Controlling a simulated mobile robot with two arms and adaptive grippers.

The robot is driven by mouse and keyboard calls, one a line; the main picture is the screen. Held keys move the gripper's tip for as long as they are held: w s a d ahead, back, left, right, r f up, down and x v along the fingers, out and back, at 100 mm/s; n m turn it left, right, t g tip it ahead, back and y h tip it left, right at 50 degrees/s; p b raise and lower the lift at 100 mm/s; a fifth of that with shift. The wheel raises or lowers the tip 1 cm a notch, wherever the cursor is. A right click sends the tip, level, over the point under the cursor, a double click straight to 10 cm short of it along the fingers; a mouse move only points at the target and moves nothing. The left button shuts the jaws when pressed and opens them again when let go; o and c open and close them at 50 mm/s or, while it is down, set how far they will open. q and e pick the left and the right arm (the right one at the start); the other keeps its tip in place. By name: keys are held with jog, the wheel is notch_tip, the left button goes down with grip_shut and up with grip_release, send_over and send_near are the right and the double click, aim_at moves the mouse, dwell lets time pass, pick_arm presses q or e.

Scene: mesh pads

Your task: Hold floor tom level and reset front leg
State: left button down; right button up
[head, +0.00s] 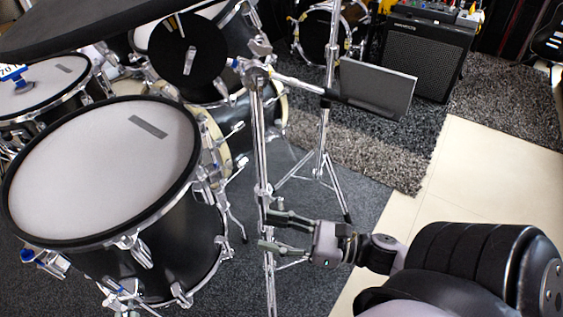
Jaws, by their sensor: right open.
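The floor tom (165,262) is the large black drum at the lower left, with a pale mesh head (95,180) and a black rim. Chrome lugs and leg brackets run around its shell. A chrome bracket with a leg (125,296) shows at its front bottom, cut off by the frame's lower edge. My right gripper (268,232) comes in from the right, its fingers open and pointing left at a chrome stand's upright tube. It is to the right of the tom and apart from it. I cannot tell whether the fingers touch the tube. My left gripper is not in view.
The chrome stand (258,150) rises right of the tom. A second stand (325,120) carries a grey panel (378,88). A large black pad (90,30) overhangs the upper left. An amplifier (420,58) stands on the rug behind. Pale tile floor (480,180) is clear at right.

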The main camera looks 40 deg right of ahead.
aim_at(224, 224)
jog(key=shift+n, duration=0.6)
jog(key=x, duration=0.3)
jog(key=f+x, duration=0.1)
jog(key=x, duration=0.3)
jog(key=f+x, duration=0.1)
jog(key=x, duration=0.2)
jog(key=shift+w, duration=0.6)
grip_shut()
jog(key=shift+a, duration=0.1)
